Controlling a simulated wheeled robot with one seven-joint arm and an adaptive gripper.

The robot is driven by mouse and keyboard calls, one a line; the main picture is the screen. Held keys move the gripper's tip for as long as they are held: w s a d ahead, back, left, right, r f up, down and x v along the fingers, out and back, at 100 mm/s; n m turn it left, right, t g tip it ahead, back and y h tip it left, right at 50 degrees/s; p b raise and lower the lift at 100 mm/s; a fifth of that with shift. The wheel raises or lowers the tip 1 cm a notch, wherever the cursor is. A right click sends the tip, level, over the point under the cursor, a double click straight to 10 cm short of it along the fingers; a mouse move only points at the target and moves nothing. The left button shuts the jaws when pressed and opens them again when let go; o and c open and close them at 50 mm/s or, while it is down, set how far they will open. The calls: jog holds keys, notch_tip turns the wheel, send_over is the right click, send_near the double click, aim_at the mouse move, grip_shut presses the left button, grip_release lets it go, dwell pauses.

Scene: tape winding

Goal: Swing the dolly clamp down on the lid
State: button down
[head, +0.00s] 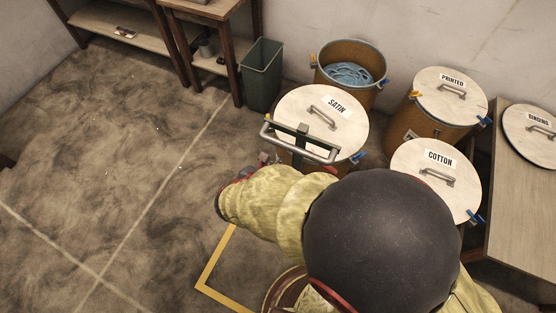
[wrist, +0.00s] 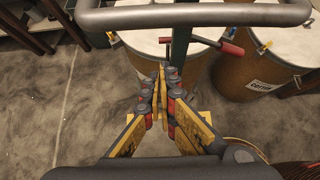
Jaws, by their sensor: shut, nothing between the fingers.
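The round pale lid marked SATIN (head: 345,122) lies on a drum; part of it also shows in the wrist view (wrist: 142,40). The dolly stands at its near side, with a grey bar handle (head: 272,137) and a dark green post (head: 301,133). In the wrist view a lever with a red grip (wrist: 232,48), apparently the clamp, sticks out sideways by the post. I cannot tell whether it touches the lid. My gripper (wrist: 164,78) is shut and empty, below the lever and the bar handle in the picture. My arm hides the drum's lower part in the head view.
The COTTON drum (head: 431,176) stands close on the right, the PRINTED drum (head: 440,92) behind it. An open drum with blue cloth (head: 349,73) and a green bin (head: 263,77) are at the back. A table (head: 526,215) is at right. The left floor is clear.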

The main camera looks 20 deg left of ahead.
dwell(0.3)
jog(key=shift+s+a+t+p, duration=0.2)
jog(key=shift+s+t+p, duration=0.2)
jog(key=shift+s+p, duration=1.65)
jog(key=shift+w+p, duration=0.5)
jog(key=shift+w, duration=0.1)
jog(key=w+r+b+x, duration=0.1)
jog(key=b+x, duration=0.3)
jog(key=x, duration=0.9)
jog(key=shift+w+d, duration=0.15)
jog(key=shift+w, duration=0.1)
